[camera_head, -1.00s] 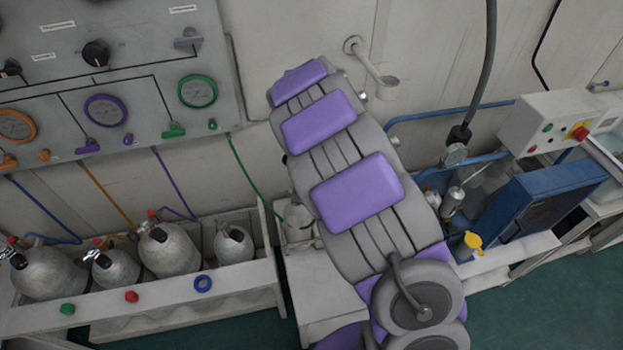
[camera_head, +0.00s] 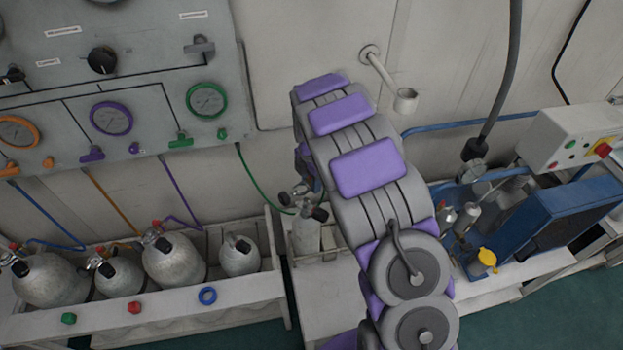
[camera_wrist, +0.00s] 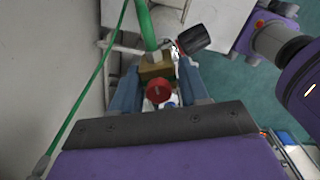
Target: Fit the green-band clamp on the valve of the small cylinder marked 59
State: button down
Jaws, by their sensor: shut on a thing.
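In the wrist view my gripper (camera_wrist: 157,74) is shut on the green-band clamp, a brass block (camera_wrist: 155,66) with a red knob (camera_wrist: 158,89) and a thick green hose (camera_wrist: 147,25). A black valve handwheel (camera_wrist: 194,38) is close beside the clamp, to its right. In the head view my arm mostly hides my gripper. A small pale cylinder (camera_head: 306,238) stands there, with valve parts (camera_head: 300,198) at its top, where the thin green hose (camera_head: 255,185) arrives. I cannot read its number, nor tell whether the clamp is around the valve or only beside it.
The gauge panel (camera_head: 140,60) is above. Blue equipment (camera_head: 545,225) stands at right.

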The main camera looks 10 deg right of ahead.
jog(key=n, duration=0.1)
jog(key=f+n, duration=0.1)
jog(key=w+n, duration=0.1)
jog(key=n, duration=0.1)
jog(key=shift+d+f, duration=0.2)
jog(key=shift+f, duration=0.2)
jog(key=shift+f, duration=0.1)
jog(key=shift+f+b, duration=0.45)
jog(key=shift+f, duration=0.45)
jog(key=shift+r, duration=0.1)
jog(key=shift+p, duration=0.3)
jog(key=shift+f+p, duration=0.7)
jog(key=shift+f, duration=1.4)
dwell(1.4)
jog(key=shift+c, duration=2.4)
grip_release()
